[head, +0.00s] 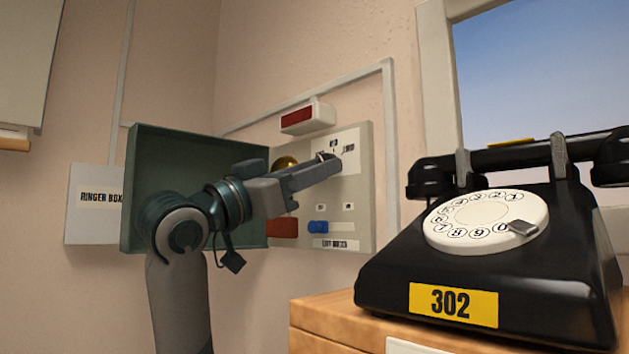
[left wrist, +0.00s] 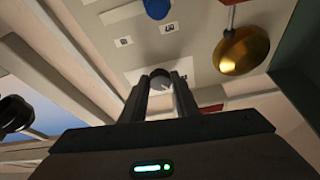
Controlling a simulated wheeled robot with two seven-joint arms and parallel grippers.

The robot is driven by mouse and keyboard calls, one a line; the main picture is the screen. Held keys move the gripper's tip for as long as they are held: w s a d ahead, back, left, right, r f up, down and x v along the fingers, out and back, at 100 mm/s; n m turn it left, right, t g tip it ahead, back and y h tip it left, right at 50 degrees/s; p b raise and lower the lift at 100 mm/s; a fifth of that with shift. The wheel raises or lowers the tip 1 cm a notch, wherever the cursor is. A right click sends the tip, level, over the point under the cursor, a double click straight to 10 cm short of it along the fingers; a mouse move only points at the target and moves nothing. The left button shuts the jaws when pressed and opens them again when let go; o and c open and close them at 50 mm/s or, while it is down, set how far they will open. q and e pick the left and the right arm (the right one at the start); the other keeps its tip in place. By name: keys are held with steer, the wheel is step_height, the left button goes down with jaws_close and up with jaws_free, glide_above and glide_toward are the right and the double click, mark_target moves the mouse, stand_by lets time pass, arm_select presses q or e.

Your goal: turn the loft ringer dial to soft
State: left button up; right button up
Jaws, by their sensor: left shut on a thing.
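The loft ringer panel (head: 354,212) is a pale plate on the wall with an open green cover at its left. My left gripper (head: 330,162) reaches across to the panel's upper right and is shut on the ringer dial. In the left wrist view the fingertips (left wrist: 160,94) close around the small grey dial (left wrist: 161,84). The dial is mostly hidden by the fingers, so I cannot tell its setting. Small labels beside it are partly covered and too small to read surely. My right gripper is not in view.
A brass bell (head: 284,162) and blue knob (head: 318,227) are on the panel; a red-fronted box (head: 308,118) is above. The green cover (head: 160,160) stands behind my arm. A black dial phone (head: 480,270) marked 302 sits on a wooden top (head: 325,318) at right.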

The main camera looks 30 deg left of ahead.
arm_select(q)
steer(key=shift+d+n+t+y+b, duration=0.1)
steer(key=shift+n+t+y+b, duration=0.15)
steer(key=shift+n+y+b, duration=0.75)
steer(key=shift+d+n+t+y+p, duration=0.2)
steer(key=shift+n+y, duration=0.3)
steer(key=shift+n, duration=1.3)
steer(key=shift+a, duration=0.15)
steer(key=o, duration=1.1)
steer(key=shift+c, duration=0.2)
steer(key=shift+f, duration=0.1)
